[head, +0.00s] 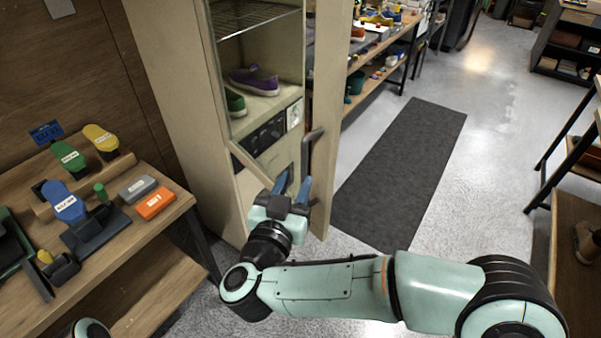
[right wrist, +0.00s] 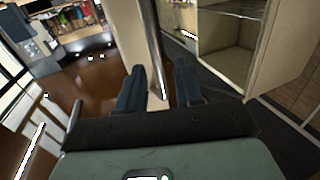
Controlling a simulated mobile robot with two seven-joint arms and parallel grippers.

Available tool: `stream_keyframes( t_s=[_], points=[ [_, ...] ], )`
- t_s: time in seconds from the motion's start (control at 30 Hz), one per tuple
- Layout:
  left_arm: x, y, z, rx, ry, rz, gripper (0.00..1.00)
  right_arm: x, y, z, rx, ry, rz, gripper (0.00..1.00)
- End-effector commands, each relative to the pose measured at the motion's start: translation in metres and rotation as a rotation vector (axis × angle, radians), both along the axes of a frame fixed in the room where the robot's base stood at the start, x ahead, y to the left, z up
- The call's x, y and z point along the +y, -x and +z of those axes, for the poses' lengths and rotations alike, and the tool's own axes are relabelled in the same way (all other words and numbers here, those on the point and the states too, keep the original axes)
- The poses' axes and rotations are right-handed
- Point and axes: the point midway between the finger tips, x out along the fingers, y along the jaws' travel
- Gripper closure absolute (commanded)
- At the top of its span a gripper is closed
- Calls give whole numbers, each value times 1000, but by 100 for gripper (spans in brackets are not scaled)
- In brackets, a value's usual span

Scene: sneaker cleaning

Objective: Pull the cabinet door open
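The tall beige cabinet (head: 175,75) stands at upper centre in the head view. Its door (head: 328,110) stands swung outward, seen nearly edge-on, and the inside shows. A dark bar handle (head: 313,135) is on the door. My right gripper (head: 293,185) is at the lower end of the handle. In the right wrist view the two dark blue fingers (right wrist: 160,85) are apart, with the metal bar (right wrist: 155,55) running down between them. Gaps seem to show beside the bar; contact is unclear. My left gripper is out of view.
Inside the cabinet are a purple sneaker (head: 254,81), a green shoe (head: 235,102) and a wire shelf (head: 250,17). A wooden bench (head: 150,235) with brushes stands at left. A dark floor mat (head: 405,165) lies right of the door, with free floor beyond. Shelves (head: 565,215) stand at far right.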

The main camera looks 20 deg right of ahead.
Motion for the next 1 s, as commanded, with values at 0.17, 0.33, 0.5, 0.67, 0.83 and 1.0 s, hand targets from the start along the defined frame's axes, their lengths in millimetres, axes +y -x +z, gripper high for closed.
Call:
stream_keyframes(
  t_s=[0.17,0.33,0.5,0.67,0.83,1.0],
  points=[
    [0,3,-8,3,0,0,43,24,35,-1,-1,-1,6,65],
    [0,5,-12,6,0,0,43,39,58,-1,-1,0,5,65],
    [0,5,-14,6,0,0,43,45,68,0,-1,1,2,65],
    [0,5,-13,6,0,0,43,45,70,0,-1,1,1,65],
    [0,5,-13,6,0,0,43,45,70,0,-1,1,1,65],
    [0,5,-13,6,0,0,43,45,69,0,-1,1,1,65]
  ],
)
